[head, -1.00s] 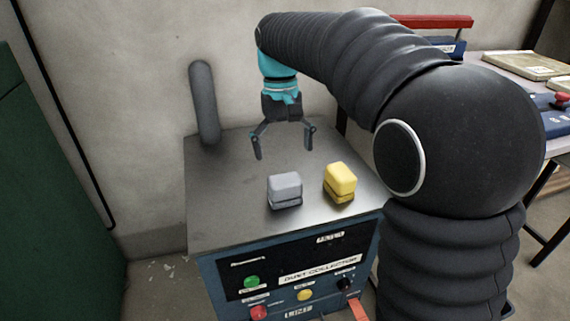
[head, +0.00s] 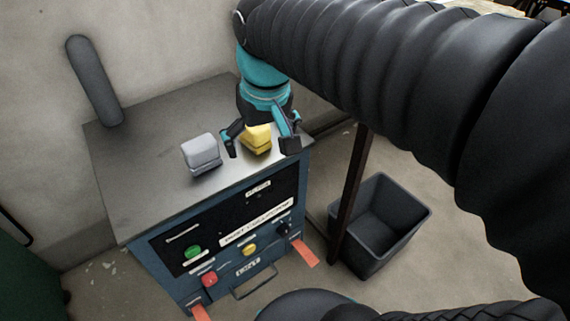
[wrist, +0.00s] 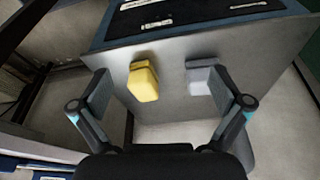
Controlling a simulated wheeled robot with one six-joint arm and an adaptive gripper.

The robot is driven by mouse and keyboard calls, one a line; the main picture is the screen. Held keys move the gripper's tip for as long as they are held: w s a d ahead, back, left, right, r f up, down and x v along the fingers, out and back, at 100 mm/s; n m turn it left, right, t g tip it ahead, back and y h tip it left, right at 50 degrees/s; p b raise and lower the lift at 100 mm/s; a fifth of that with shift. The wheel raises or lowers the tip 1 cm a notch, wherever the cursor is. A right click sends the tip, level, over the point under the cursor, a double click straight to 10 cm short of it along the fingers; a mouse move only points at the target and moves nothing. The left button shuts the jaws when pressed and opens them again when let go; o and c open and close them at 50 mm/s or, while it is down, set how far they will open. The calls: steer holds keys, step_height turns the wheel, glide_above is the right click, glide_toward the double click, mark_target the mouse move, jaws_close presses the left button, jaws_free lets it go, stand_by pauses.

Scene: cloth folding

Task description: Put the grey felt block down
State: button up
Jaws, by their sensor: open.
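The grey felt block (head: 201,151) sits on the metal top of a blue cabinet, left of a yellow block (head: 257,139). In the head view my gripper (head: 260,147) is open, with its fingers to either side of the yellow block; whether they touch it I cannot tell. The grey block lies outside the fingers, to their left. In the wrist view my open gripper (wrist: 160,80) has the yellow block (wrist: 143,81) toward its left finger. The grey block (wrist: 200,78) shows there near the right finger, which partly covers it.
The cabinet top (head: 140,190) is bare left of and behind the blocks. A dark upright cylinder (head: 94,80) stands at its back left edge, by the wall. A dark open bin (head: 385,225) is on the floor to the right. Buttons line the cabinet front.

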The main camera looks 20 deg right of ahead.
steer(key=s+d+f+m+t, duration=0.1)
steer(key=s+d+f+t, duration=0.1)
steer(key=s+d+f, duration=0.2)
steer(key=s+f, duration=0.2)
steer(key=s, duration=0.2)
steer(key=shift+s+t, duration=0.15)
steer(key=shift+t, duration=0.25)
stand_by(0.6)
